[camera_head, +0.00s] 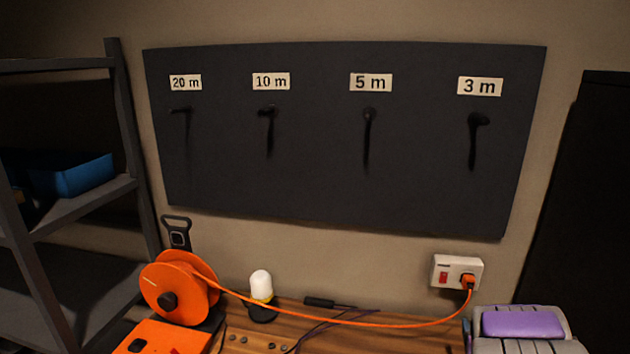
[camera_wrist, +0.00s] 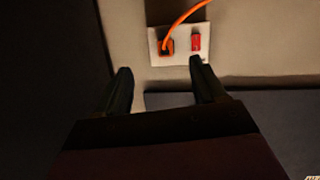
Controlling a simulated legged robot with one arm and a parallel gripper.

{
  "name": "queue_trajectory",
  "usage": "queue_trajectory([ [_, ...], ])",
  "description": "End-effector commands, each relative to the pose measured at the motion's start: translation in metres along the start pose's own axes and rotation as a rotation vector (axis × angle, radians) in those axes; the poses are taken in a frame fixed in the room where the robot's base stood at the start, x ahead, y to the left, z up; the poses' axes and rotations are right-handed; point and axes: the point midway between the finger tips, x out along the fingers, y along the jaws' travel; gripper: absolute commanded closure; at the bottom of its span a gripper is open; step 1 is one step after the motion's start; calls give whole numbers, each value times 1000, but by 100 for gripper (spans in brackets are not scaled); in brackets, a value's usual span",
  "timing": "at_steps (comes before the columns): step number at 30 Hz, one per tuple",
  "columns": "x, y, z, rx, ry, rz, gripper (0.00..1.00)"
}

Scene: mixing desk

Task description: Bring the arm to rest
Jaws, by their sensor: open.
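My gripper (camera_wrist: 160,78) shows in the wrist view, its two dark fingers apart with nothing between them. Beyond the fingertips is a white wall socket (camera_wrist: 181,32) with an orange plug (camera_wrist: 166,46) in it and a red switch (camera_wrist: 196,41) beside the plug. The wrist view shows the socket upside down compared with the head view. The arm and gripper do not show in the head view. There the socket (camera_head: 444,274) sits on the wall at the lower right, with the orange plug (camera_head: 467,281) in it.
An orange cable reel (camera_head: 185,287) stands on the wooden desk (camera_head: 240,338); its orange cable (camera_head: 370,324) runs to the plug. A white-topped lamp (camera_head: 261,286) stands nearby. A dark board (camera_head: 320,190) with labelled hooks hangs above. A shelf (camera_head: 85,205) is left, a purple-topped item (camera_head: 520,323) right.

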Motion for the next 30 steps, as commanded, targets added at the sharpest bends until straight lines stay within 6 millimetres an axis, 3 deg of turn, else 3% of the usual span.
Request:
queue_trajectory([
  [1, -7, -6, -9, -10, -40, 13, 30],
  [8, -55, -26, -10, -34, -304, 65, 30],
  [14, -120, -54, -6, -42, -540, 66, 30],
  [23, -250, -103, 10, -70, -904, -18, 30],
  [30, -377, -133, 23, -140, -1196, -146, 30],
])
